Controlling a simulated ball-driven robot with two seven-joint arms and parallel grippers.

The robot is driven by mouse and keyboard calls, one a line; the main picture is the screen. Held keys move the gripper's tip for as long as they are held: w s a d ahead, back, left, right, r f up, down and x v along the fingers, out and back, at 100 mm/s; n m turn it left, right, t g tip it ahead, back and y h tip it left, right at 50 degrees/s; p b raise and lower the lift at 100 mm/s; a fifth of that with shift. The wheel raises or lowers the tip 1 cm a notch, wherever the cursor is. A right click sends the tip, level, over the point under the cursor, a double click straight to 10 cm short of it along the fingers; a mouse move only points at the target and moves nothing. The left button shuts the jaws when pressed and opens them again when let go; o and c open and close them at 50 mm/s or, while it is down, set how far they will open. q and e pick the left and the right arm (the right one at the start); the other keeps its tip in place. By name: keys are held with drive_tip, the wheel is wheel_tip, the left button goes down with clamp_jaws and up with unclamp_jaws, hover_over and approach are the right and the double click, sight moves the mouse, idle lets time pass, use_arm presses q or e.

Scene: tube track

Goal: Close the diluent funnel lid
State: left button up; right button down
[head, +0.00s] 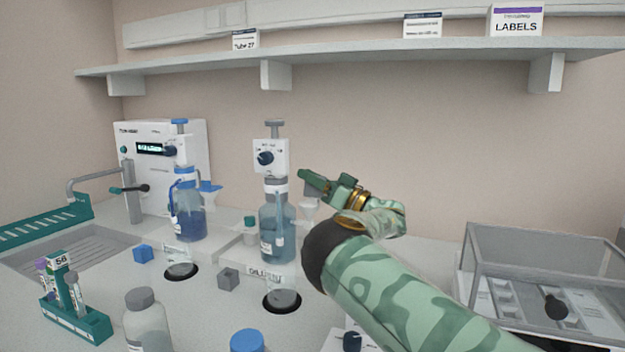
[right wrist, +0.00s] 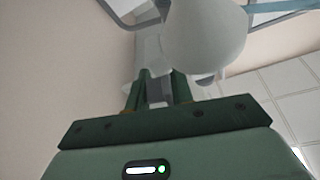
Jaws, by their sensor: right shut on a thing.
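The diluent bottle (head: 277,232) stands upright in the middle of the head view, with a grey dispenser head (head: 270,156) on top and a DILUENT label in front. The pale grey diluent funnel (head: 309,208) is just to its right, partly hidden by my right gripper (head: 316,182). The gripper is above the funnel, pointing left. In the right wrist view its fingers (right wrist: 158,88) are shut on a narrow grey part, and a rounded whitish shape (right wrist: 207,38) is close by. I cannot tell whether the gripped part is the lid. My left gripper is out of view.
A blue-capped bottle (head: 187,218) with a blue funnel (head: 209,188) stands to the left. A tube rack (head: 77,318), a grey-capped bottle (head: 147,322) and small cubes are in front. A clear box (head: 540,250) is at the right. A shelf (head: 350,54) runs above.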

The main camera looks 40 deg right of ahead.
drive_tip(key=shift+s+a+r+n+g+y, duration=0.1)
drive_tip(key=shift+s+a+n+g+y, duration=0.3)
drive_tip(key=shift+n, duration=0.95)
drive_tip(key=shift+w+a+r+n+g+y, duration=0.1)
drive_tip(key=shift+a+n+g+y, duration=0.1)
drive_tip(key=shift+n+y, duration=0.85)
drive_tip(key=shift+s+a+r+n+g+y, duration=0.1)
drive_tip(key=shift+s+a+n+g+y, duration=0.2)
drive_tip(key=shift+n, duration=1.3)
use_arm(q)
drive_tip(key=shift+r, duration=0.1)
use_arm(e)
drive_tip(key=c, duration=1.4)
unclamp_jaws()
drive_tip(key=shift+o, duration=0.4)
drive_tip(key=shift+w+d+f, duration=0.1)
drive_tip(key=shift+d, duration=0.1)
use_arm(q)
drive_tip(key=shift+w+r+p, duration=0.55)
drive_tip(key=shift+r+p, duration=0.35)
drive_tip(key=shift+p, duration=0.3)
use_arm(e)
drive_tip(key=v, duration=0.7)
